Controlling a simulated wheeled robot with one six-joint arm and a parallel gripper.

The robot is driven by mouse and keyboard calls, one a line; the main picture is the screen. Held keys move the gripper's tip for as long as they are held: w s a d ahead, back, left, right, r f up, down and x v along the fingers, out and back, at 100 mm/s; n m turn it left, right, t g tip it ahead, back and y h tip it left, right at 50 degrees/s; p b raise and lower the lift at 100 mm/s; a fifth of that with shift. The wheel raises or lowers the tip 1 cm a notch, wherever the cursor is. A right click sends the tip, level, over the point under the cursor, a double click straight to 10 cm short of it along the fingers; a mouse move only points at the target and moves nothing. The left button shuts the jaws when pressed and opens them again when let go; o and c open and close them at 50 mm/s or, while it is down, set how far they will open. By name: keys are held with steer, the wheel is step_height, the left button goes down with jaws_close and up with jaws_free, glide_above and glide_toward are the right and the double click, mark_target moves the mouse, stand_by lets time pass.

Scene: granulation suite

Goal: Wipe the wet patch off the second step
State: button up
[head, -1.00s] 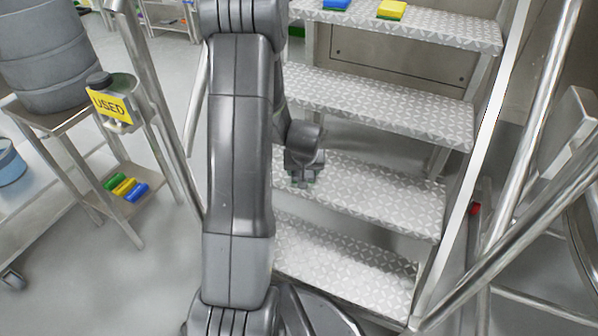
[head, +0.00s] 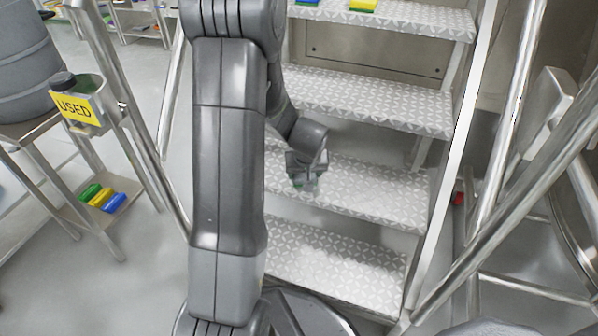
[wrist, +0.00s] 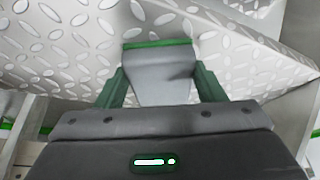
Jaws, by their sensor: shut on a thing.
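The second step (head: 375,190) is a light grey tread with a diamond pattern, second from the bottom in the head view. My gripper (head: 304,183) is over its left part, pointing down. In the wrist view its green fingers (wrist: 159,88) are shut on a grey sponge-like block (wrist: 157,72) with a green edge at its far side. The patterned tread (wrist: 60,40) fills the view beyond it. I cannot tell whether the block touches the tread. No wet patch stands out clearly on the second step; my gripper and arm cover part of it.
The bottom step (head: 335,275) and third step (head: 370,98) lie below and above. A blue sponge (head: 308,2) and a yellow sponge (head: 362,5) sit on the top step. A metal rail (head: 520,200) bounds the right. A bin marked USED (head: 75,107) hangs at the left.

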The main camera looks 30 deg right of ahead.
mark_target(315, 177)
steer(key=shift+s+d+f, duration=0.1)
steer(key=shift+s+d, duration=0.95)
steer(key=shift+s, duration=0.1)
steer(key=shift+f, duration=0.15)
